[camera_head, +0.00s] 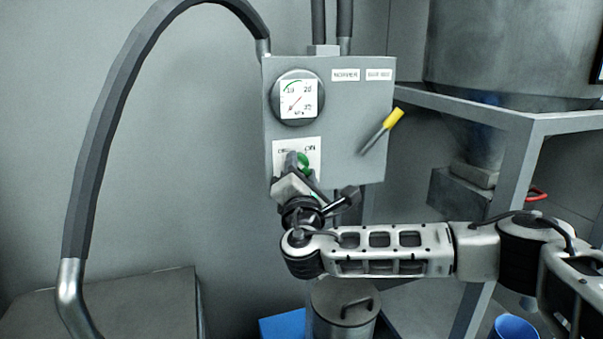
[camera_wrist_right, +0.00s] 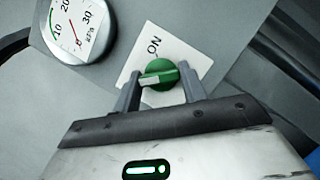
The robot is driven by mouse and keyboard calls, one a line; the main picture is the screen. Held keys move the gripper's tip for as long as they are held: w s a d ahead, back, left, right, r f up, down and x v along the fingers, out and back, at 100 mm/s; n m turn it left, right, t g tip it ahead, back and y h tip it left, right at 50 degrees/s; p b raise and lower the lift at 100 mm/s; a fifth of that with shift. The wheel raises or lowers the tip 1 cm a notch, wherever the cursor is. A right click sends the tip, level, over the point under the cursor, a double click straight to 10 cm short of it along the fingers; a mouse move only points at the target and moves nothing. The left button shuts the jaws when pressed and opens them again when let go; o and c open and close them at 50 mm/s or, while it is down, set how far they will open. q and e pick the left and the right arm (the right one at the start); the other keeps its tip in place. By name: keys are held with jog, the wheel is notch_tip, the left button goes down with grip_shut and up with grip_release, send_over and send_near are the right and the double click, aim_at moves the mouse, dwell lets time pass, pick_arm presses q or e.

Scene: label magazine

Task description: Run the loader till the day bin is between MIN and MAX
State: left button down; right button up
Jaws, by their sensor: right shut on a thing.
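The grey loader control box (camera_head: 340,135) stands in the middle of the head view. On it is a green rotary knob (camera_head: 303,160) on a white plate lettered OFF and ON. My right gripper (camera_head: 300,178) is at the knob and partly hides it. In the right wrist view both fingers of my right gripper (camera_wrist_right: 158,88) are shut on the green knob (camera_wrist_right: 160,72). The ON lettering shows above the knob there; the OFF lettering is out of sight. A round gauge (camera_head: 298,98) sits above the knob. I cannot identify the day bin or see MIN and MAX marks.
A yellow-tipped lever (camera_head: 393,117) sticks out of the box's right side. A dark hose (camera_head: 97,150) arches at the left. A metal frame (camera_head: 515,150) carries a large hopper (camera_head: 505,45) at the right. A lidded metal pot (camera_head: 345,312) and a blue container (camera_head: 515,327) stand below.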

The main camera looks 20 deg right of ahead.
jog(key=m+g, duration=0.1)
jog(key=m, duration=0.3)
jog(key=m+g+h+b, duration=0.1)
jog(key=m+g, duration=0.1)
jog(key=m, duration=0.3)
jog(key=shift+a+r, duration=0.1)
jog(key=shift+a, duration=0.05)
jog(key=m, duration=0.1)
jog(key=m+g+p, duration=0.1)
jog(key=m, duration=0.1)
jog(key=shift+r+g+y, duration=0.2)
jog(key=shift+g+y, duration=0.1)
jog(key=shift+y, duration=0.1)
jog(key=m+y+p, duration=0.1)
jog(key=m+p, duration=0.1)
jog(key=p, duration=0.1)
jog(key=shift+m+g, duration=0.3)
jog(key=shift+g, duration=0.1)
jog(key=shift+m+y+p, duration=0.4)
jog(key=shift+m+p, duration=0.25)
jog(key=shift+m, duration=0.15)
pick_arm(q)
jog(key=shift+s+a+r, duration=0.1)
jog(key=shift+a+r, duration=0.05)
jog(key=shift+r, duration=0.35)
jog(key=shift+s+a+r, duration=0.1)
jog(key=shift+a+r, duration=0.05)
jog(key=shift+r, duration=0.35)
jog(key=shift+f, duration=0.1)
jog(key=shift+a, duration=0.1)
